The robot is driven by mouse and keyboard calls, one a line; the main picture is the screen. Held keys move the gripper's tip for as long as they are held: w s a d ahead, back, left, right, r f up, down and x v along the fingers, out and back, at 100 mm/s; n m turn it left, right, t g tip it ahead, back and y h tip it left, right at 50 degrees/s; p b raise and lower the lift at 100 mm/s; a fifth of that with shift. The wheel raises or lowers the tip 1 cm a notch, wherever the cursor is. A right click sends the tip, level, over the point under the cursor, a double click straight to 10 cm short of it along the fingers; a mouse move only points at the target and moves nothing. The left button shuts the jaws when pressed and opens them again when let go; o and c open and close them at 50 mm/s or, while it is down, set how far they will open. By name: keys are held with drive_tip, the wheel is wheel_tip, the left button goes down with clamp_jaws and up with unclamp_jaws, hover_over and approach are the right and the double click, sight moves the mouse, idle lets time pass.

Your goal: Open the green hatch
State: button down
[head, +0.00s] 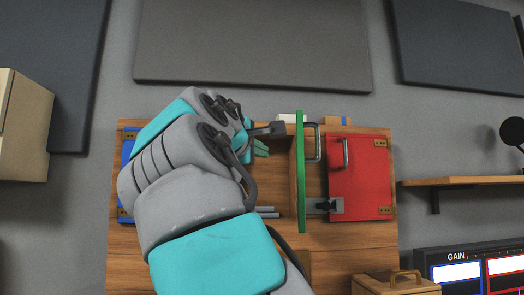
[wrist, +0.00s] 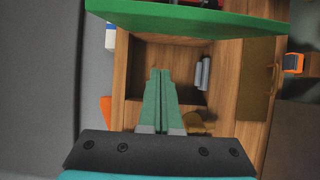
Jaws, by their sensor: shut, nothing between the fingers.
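The green hatch (head: 300,190) stands swung out from the wooden cabinet and shows almost edge-on in the head view, with its metal handle (head: 317,143) on its right face. In the wrist view the green hatch (wrist: 190,22) spans the top of the picture. My gripper (head: 262,148) is to the left of the hatch, in front of the open compartment. Its green fingers (wrist: 160,73) are together and empty, pointing toward the compartment, apart from the hatch in the wrist view. My arm hides much of the cabinet's left side.
A red door (head: 360,180) with a handle is closed on the cabinet's right. A blue door (head: 127,150) shows at the left edge, mostly hidden. Grey cylinders (wrist: 203,73) lie in the open compartment. A wooden box (head: 395,286) stands at lower right, near a wall shelf (head: 460,182).

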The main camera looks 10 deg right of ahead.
drive_tip(key=w+d, duration=0.5)
drive_tip(key=d, duration=0.2)
idle(0.4)
drive_tip(key=shift+d, duration=0.15)
